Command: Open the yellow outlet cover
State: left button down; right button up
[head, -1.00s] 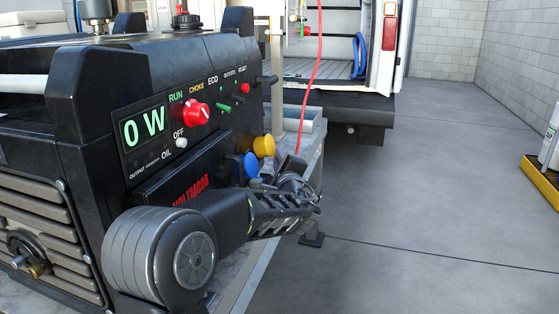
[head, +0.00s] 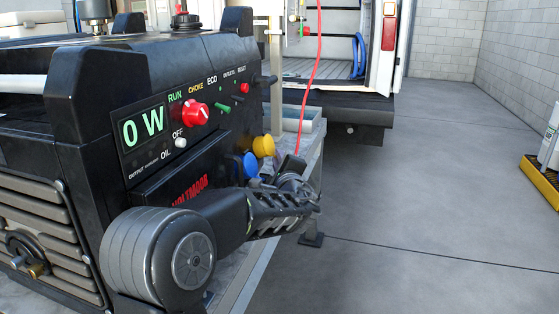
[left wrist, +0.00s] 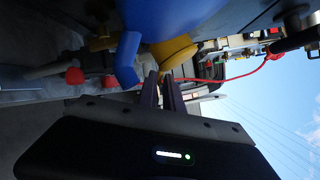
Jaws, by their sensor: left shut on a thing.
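The yellow outlet cover (head: 263,146) sticks out from the lower right of the black generator's front panel (head: 190,150). A blue cover (head: 249,165) sits just below and left of it. In the left wrist view the yellow cover (left wrist: 174,51) lies at the fingertips, with the blue cover (left wrist: 128,60) close beside it on the left. My left gripper (left wrist: 159,76) is shut on the yellow cover's edge, its two dark fingers nearly parallel. In the head view my left gripper's body is in front of the panel's lower right, and its fingertips are hard to make out. My right gripper is not in view.
A red switch (head: 194,112) and a green "0 W" display (head: 144,128) are on the panel above. A red cable (head: 311,80) hangs behind my gripper. An open van (head: 350,75) stands at the back.

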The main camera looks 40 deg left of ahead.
pick_arm(q)
jog(key=shift+n+g, duration=0.3)
jog(key=shift+n, duration=0.1)
